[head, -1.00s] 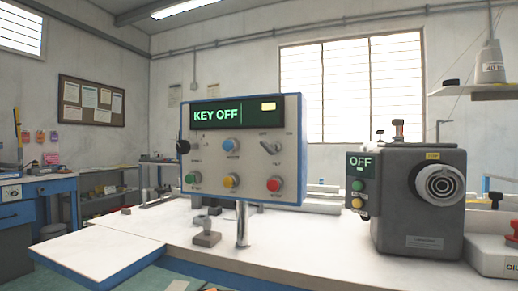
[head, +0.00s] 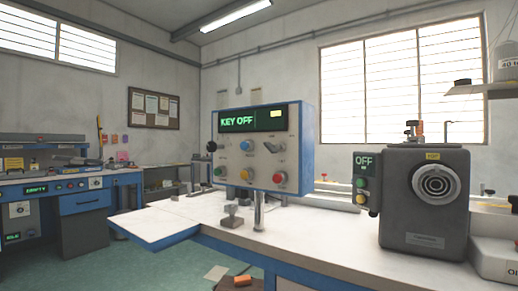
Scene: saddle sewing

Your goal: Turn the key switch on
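A grey control panel with blue sides (head: 311,150) stands on a metal post above the white bench. Its dark display (head: 254,120) reads "KEY OFF" in green, with a small yellow block at its right end. A metallic switch with a slanted lever (head: 274,147) sits at the upper right of the panel face; it may be the key switch, but its labels are too small to read. A black ball knob (head: 211,146) is at the panel's left edge. Neither gripper is in view.
A dark grey machine (head: 424,205) with a round dial and an "OFF" display (head: 364,161) stands on the bench at right. A small grey stand (head: 231,219) is below the panel. Green floor is open at lower left, before a blue workbench (head: 84,200).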

